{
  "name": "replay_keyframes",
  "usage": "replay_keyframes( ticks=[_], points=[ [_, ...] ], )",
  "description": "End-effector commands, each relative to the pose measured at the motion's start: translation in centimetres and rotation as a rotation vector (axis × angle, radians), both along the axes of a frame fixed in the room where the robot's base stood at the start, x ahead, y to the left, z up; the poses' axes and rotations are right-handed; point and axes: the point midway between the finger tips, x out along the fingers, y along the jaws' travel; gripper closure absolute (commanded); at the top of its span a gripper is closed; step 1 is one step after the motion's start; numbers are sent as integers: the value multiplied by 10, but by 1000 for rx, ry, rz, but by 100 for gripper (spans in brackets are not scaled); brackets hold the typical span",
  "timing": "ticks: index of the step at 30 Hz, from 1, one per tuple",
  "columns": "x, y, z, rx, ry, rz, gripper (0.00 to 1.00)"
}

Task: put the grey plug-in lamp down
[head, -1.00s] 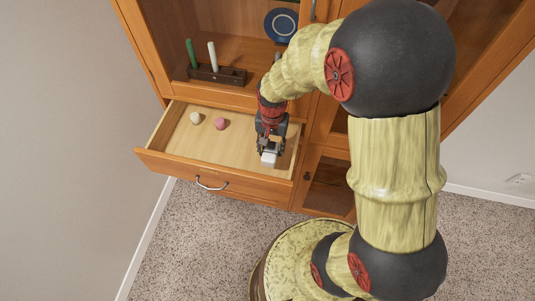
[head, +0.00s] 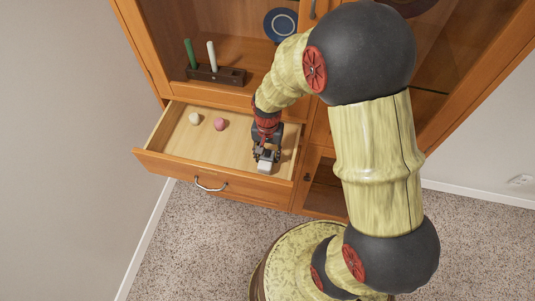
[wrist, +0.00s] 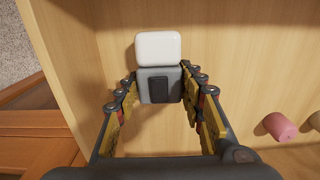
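The grey plug-in lamp (wrist: 160,84) has a grey body with a dark panel and a rounded white head. In the wrist view it sits between the two fingertips of my gripper (wrist: 161,86), which meet the sides of its grey body. In the head view, the lamp's white part (head: 264,167) shows just below my gripper (head: 266,154), inside the open drawer (head: 215,171) near its front right corner. The lamp looks close to the drawer floor; I cannot tell whether it touches.
A cream object (head: 195,118) and a pink one (head: 219,124) lie in the drawer's back left part. The drawer's middle is clear. Above, a dark holder (head: 216,75) with green and white sticks and a blue plate (head: 281,24) stand in the cabinet.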

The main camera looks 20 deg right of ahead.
Motion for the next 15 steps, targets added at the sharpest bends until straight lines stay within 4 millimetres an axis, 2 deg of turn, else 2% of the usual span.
replay_keyframes(
  ticks=[7,15],
  points=[
    [0,0,1,0,0,0,45],
    [0,0,1,0,0,0,45]
  ],
)
